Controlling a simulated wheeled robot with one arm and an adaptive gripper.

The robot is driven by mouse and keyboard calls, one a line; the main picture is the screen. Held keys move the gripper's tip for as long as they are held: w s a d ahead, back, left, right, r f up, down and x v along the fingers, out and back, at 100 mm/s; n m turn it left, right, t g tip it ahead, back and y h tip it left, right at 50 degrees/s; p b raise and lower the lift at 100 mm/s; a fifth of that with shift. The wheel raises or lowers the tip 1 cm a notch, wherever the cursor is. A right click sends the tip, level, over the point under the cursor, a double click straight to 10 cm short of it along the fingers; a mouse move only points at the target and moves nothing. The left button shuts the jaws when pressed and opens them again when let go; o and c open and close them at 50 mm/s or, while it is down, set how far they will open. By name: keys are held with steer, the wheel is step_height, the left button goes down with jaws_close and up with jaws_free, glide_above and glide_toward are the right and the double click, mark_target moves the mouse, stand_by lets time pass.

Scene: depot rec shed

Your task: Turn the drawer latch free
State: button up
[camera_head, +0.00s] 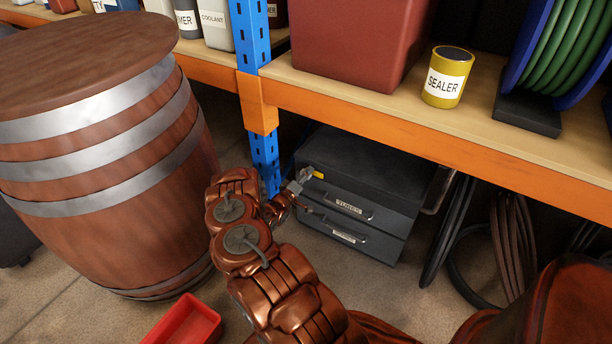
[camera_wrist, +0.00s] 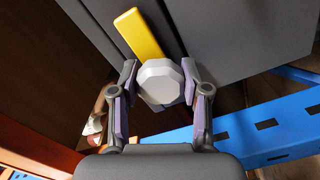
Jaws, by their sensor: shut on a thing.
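The dark grey drawer cabinet (camera_head: 350,160) stands on the floor under the shelf, with an upper drawer (camera_head: 345,204) and a lower drawer (camera_head: 343,236), both looking closed. The latch is a pale grey faceted knob (camera_wrist: 160,84) with a yellow bar (camera_wrist: 140,34), near the front's upper left. In the wrist view the bar points up and slightly left from the knob. The yellow bar also shows in the head view (camera_head: 318,175). My gripper (camera_wrist: 159,82) is shut on the latch knob, one finger on each side. In the head view my gripper (camera_head: 298,187) partly hides the knob.
A blue shelf post (camera_head: 265,160) stands just left of the cabinet, and an orange shelf beam (camera_head: 420,143) runs above it. A large barrel (camera_head: 110,220) is at the left. A red tray (camera_head: 185,322) lies on the floor. Cable coils (camera_head: 508,240) hang at the right.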

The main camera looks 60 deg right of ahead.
steer(key=o, duration=1.1)
steer(key=shift+o, duration=0.2)
steer(key=a, duration=1.2)
steer(key=shift+s, duration=0.25)
